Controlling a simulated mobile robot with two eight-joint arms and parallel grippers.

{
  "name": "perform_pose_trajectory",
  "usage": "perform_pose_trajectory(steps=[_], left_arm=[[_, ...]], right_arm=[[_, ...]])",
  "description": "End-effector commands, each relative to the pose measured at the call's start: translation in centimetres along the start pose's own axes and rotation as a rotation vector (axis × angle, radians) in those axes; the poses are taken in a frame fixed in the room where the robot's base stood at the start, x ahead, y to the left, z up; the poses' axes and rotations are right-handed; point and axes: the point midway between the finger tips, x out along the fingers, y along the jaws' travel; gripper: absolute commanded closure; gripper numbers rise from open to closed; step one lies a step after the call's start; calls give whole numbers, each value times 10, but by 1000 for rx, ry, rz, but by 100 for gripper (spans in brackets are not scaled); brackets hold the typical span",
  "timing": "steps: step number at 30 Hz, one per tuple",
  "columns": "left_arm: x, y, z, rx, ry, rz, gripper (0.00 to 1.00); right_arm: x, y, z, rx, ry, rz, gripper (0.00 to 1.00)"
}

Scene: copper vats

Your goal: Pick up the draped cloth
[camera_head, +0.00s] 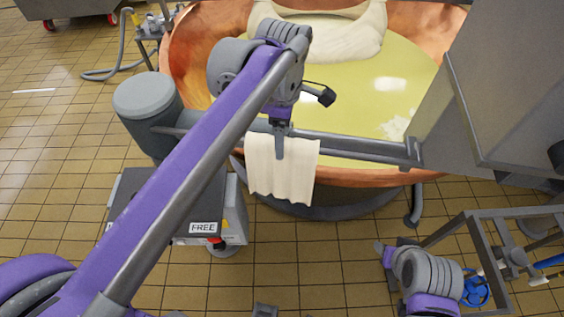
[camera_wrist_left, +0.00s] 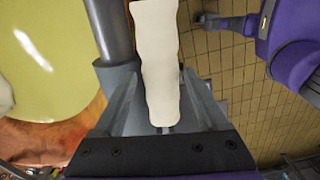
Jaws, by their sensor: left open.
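The cream cloth (camera_head: 297,182) hangs draped over a grey horizontal bar (camera_head: 350,146) along the near side of the copper vat (camera_head: 188,58). My left gripper (camera_head: 280,150) points down at the bar, and a finger overlaps the cloth's upper part. In the left wrist view, the cloth (camera_wrist_left: 158,65) runs as a pale strip between the spread jaws of my left gripper (camera_wrist_left: 162,92). I cannot tell whether either finger touches it. My right gripper (camera_head: 384,254) is low at the right, away from the cloth; its jaws are too small to read.
The vat holds yellow-green liquid (camera_head: 410,70) and a pale cloth bundle (camera_head: 340,38). A grey cylinder (camera_head: 147,100) stands left of the bar, above a box labelled FREE (camera_head: 235,215). A metal cabinet (camera_head: 510,90) and a tool rack (camera_head: 470,218) are at the right.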

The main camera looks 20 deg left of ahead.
Motion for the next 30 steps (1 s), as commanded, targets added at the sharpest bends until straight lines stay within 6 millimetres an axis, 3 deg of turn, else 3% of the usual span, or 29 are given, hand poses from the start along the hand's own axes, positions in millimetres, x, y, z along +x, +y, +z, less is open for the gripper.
perform_pose_trajectory(steps=[4,12,24,30], left_arm=[[16,0,0,0,0,0,25],[19,0,0,0,0,0,25],[18,0,0,0,0,0,97],[18,0,0,1,0,0,100]], right_arm=[[1,0,1,0,-1,0,50],[1,0,1,0,-1,0,50],[1,0,1,0,-1,0,50],[1,0,1,0,-1,0,50]])
